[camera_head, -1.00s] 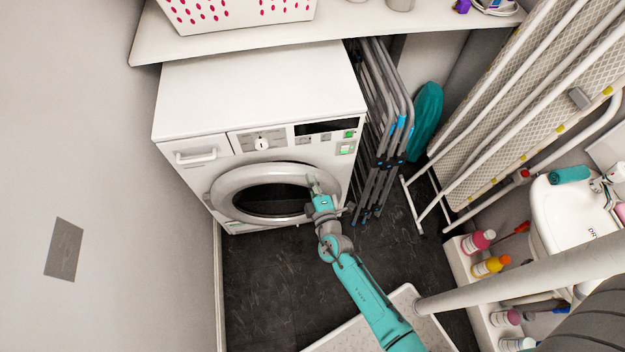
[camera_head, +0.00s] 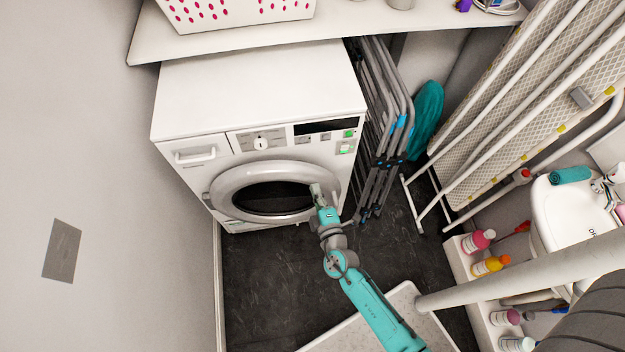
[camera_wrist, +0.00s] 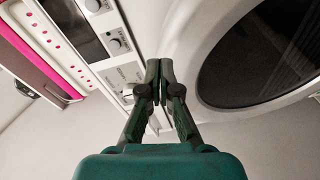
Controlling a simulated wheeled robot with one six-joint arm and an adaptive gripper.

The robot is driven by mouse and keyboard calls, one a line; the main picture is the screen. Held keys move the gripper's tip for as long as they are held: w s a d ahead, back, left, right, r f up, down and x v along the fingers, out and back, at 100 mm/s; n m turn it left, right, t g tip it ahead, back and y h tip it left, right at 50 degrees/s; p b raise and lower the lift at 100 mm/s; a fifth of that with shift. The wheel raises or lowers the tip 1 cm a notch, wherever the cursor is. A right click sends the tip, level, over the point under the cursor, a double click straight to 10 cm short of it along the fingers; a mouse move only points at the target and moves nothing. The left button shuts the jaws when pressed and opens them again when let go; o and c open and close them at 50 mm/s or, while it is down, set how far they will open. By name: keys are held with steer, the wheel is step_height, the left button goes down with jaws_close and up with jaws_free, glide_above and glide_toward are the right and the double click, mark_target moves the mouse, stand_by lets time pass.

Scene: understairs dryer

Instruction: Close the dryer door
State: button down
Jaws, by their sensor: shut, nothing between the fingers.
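The white dryer (camera_head: 255,95) stands against the left wall under a shelf. Its round door (camera_head: 231,180), with a pale rim and dark glass, looks flush or nearly flush with the front; I cannot tell whether it is latched. My gripper (camera_head: 316,190) is at the right part of the door rim in the head view and hides a little of it. In the wrist view my gripper (camera_wrist: 159,65) has its fingers together and empty, with the door rim (camera_wrist: 203,40) to its right and the control panel to its left. I cannot tell whether the fingertips touch the door.
A folded grey drying rack (camera_head: 385,120) stands close to the dryer's right side. A shelf (camera_head: 330,28) with a white basket (camera_head: 235,10) overhangs the dryer. Dark floor (camera_head: 265,280) is free in front.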

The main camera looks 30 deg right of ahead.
mark_target(318, 180)
steer(key=s+f+n+g, duration=0.2)
steer(key=s+f, duration=0.1)
steer(key=s, duration=0.7)
steer(key=x, duration=1.3)
steer(key=shift+w+r, duration=0.2)
steer(key=shift+w, duration=0.2)
